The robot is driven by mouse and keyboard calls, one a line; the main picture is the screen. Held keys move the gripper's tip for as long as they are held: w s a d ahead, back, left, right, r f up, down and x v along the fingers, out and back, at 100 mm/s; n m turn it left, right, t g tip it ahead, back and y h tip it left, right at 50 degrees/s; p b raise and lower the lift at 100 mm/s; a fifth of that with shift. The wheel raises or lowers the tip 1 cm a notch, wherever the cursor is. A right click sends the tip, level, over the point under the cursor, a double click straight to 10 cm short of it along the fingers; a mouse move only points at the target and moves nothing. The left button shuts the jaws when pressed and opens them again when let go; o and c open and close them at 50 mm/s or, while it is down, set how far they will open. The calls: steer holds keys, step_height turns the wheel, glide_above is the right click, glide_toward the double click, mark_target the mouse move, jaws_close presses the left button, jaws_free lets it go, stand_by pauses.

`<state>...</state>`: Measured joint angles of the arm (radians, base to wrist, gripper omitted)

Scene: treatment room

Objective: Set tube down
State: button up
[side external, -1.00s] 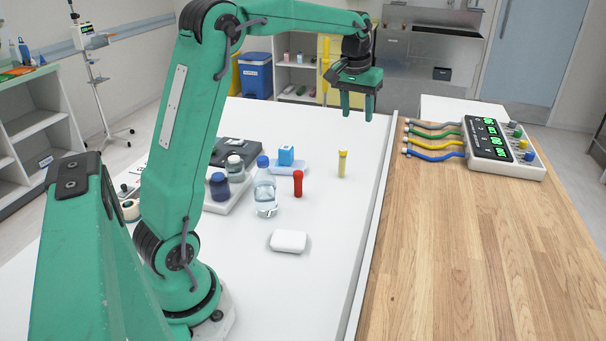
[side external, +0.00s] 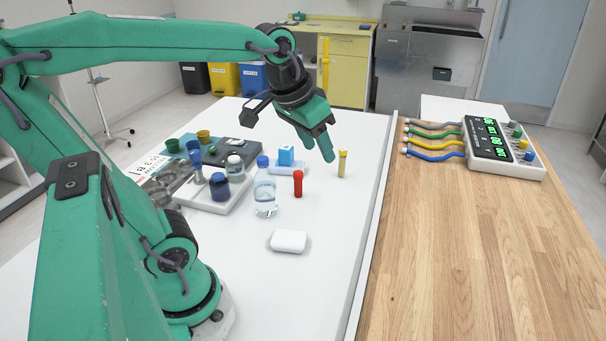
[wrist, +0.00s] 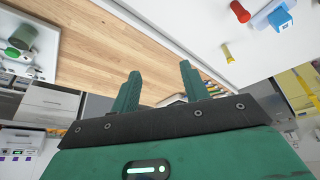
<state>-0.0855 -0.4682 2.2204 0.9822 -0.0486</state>
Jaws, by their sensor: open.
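A yellow-capped tube (side external: 342,165) stands upright on the white table, right of a red-capped tube (side external: 298,184) that also stands upright. In the wrist view the yellow-capped tube (wrist: 226,53) and the red-capped tube (wrist: 240,12) lie to the right of my fingers. My gripper (side external: 320,150) is above the table, tilted down to the right, and its fingers appear close to the yellow-capped tube; I cannot tell the exact gap. In the wrist view my gripper (wrist: 160,70) is open with nothing between the fingers.
Left of the tubes are a clear bottle with a blue cap (side external: 265,195), a small blue box (side external: 286,155) and a white tray of jars (side external: 220,197). A white block (side external: 288,241) lies in front. A wooden counter (side external: 480,260) adjoins on the right, holding a monitor (side external: 490,140).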

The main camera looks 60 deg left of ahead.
steer(key=s+d+f+m+t, duration=0.1)
steer(key=s+d+f, duration=0.1)
steer(key=s+f, duration=0.2)
steer(key=s, duration=0.2)
steer(key=shift+s+d+m, duration=0.25)
steer(key=shift+s+m, duration=0.05)
steer(key=shift+s, duration=0.05)
